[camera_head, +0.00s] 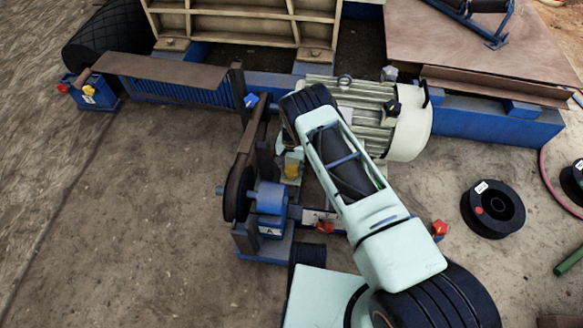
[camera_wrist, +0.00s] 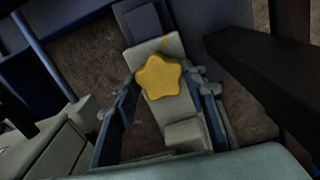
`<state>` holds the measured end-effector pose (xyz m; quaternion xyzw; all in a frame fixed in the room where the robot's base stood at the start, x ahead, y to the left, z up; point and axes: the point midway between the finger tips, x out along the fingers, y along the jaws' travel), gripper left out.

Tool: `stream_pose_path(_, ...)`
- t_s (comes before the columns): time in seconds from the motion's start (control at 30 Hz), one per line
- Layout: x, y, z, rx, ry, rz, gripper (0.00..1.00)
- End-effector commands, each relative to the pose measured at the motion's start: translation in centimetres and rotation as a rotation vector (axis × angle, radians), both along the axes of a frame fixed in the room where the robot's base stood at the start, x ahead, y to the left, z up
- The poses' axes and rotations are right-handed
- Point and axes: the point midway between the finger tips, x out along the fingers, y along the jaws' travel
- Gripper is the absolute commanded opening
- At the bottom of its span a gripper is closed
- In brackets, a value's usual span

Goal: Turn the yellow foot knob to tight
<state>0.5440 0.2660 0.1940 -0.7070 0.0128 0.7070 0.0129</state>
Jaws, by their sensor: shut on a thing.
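The yellow foot knob (camera_wrist: 159,76) is star-shaped and sits on a pale block (camera_wrist: 155,47) in the wrist view. A thin orange line shows on the block just above the knob. My gripper (camera_wrist: 162,80) has one finger on each side of the knob and is shut on it. In the head view the yellow knob (camera_head: 292,166) shows low beside the motor's left foot, partly hidden by my arm. My gripper is mostly hidden there by my own wrist. The knob's tightness cannot be told.
The grey motor (camera_head: 405,125) stands close to the right of my arm. A belt wheel (camera_head: 238,192) and blue bearing block (camera_head: 270,200) stand close on the left. Red knobs (camera_head: 325,227) sit lower down. Another yellow knob (camera_head: 89,90) is on a blue box at far left. A black spool (camera_head: 493,208) lies right.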

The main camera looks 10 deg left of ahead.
Motion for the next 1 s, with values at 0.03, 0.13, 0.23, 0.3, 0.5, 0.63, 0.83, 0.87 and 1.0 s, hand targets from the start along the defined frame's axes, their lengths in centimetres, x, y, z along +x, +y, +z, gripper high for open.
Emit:
stream_pose_path(0.03,0.02,0.04,0.03,0.0,-0.001,-0.04,0.15)
stream_pose_path(0.13,0.01,0.04,0.02,0.0,0.0,-0.126,0.15)
stream_pose_path(0.23,0.0,0.04,0.02,0.0,0.0,-0.204,0.15)
stream_pose_path(0.3,0.01,0.03,0.02,0.0,0.0,-0.251,0.15)
stream_pose_path(0.5,0.02,-0.01,0.02,0.0,0.0,-0.356,0.15)
stream_pose_path(0.63,0.02,-0.01,0.01,0.0,0.0,-0.397,0.15)
stream_pose_path(0.83,0.01,0.0,0.01,0.0,0.0,-0.428,0.15)
stream_pose_path(0.87,0.01,0.0,0.01,0.0,0.0,-0.429,0.15)
stream_pose_path(1.0,0.01,0.0,0.01,0.0,0.0,-0.432,0.15)
